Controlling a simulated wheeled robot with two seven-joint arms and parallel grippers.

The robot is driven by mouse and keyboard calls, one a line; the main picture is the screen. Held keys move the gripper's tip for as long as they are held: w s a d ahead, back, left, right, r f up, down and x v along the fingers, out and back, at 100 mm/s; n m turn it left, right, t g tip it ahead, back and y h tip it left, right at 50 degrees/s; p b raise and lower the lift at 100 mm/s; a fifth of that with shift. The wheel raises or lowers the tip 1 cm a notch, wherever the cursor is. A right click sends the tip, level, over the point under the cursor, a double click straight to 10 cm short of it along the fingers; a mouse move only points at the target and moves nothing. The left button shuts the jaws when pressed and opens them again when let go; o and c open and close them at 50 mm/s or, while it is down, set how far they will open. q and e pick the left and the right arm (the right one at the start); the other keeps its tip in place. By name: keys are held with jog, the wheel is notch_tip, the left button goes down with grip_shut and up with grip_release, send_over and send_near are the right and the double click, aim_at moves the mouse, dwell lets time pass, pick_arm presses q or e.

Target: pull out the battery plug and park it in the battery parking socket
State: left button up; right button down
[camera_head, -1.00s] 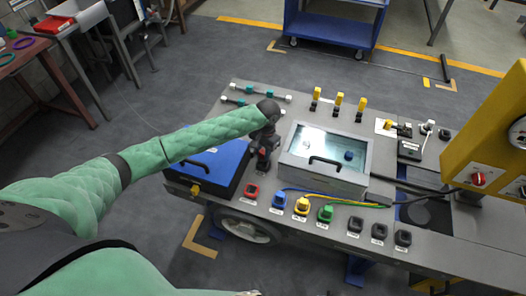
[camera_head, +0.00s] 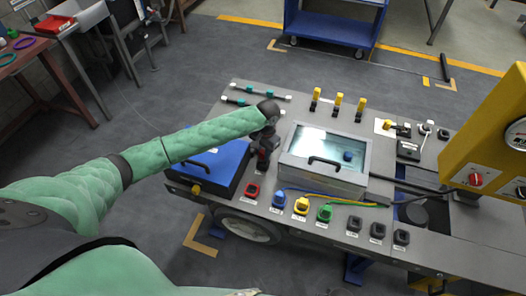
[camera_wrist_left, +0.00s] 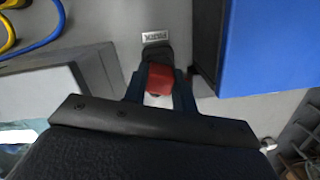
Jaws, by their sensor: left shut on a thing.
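My left gripper (camera_head: 263,160) points down at the bench top, between the blue box and the glass-lidded box. In the left wrist view, its fingers (camera_wrist_left: 160,84) are shut on the red battery plug (camera_wrist_left: 158,77). A black socket-like piece (camera_wrist_left: 157,52) lies directly beyond the plug, beside a small label (camera_wrist_left: 157,35) that seems to read PARK. Plug and black piece overlap in this view; I cannot tell whether the plug is seated in it. In the head view, my gripper largely hides the plug. A red connector (camera_head: 252,190) sits on the bench just in front. My right gripper is not in view.
The blue box (camera_head: 215,165) stands close on the left and the glass-lidded box (camera_head: 325,155) close on the right. Blue, yellow (camera_head: 302,205) and green connectors with cables line the front edge. A yellow cabinet (camera_head: 495,130) stands at the right.

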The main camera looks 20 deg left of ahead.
pick_arm(q)
jog(key=shift+f, duration=1.35)
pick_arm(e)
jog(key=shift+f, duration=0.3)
pick_arm(q)
jog(key=o, duration=1.1)
jog(key=shift+c, duration=0.2)
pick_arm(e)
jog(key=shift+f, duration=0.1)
pick_arm(q)
jog(key=shift+r+b, duration=0.1)
jog(key=shift+b, duration=0.2)
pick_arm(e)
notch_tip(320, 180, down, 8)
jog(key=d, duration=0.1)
pick_arm(q)
jog(key=shift+w+d+r+b, duration=0.15)
jog(key=shift+r+b, duration=0.2)
jog(key=shift+r, duration=0.9)
jog(key=shift+w+r+b, duration=0.15)
jog(key=shift+r+b, duration=0.15)
jog(key=shift+r, duration=1)
jog(key=shift+w+d+r+b, duration=0.15)
jog(key=shift+r+b, duration=0.2)
jog(key=shift+r, duration=0.9)
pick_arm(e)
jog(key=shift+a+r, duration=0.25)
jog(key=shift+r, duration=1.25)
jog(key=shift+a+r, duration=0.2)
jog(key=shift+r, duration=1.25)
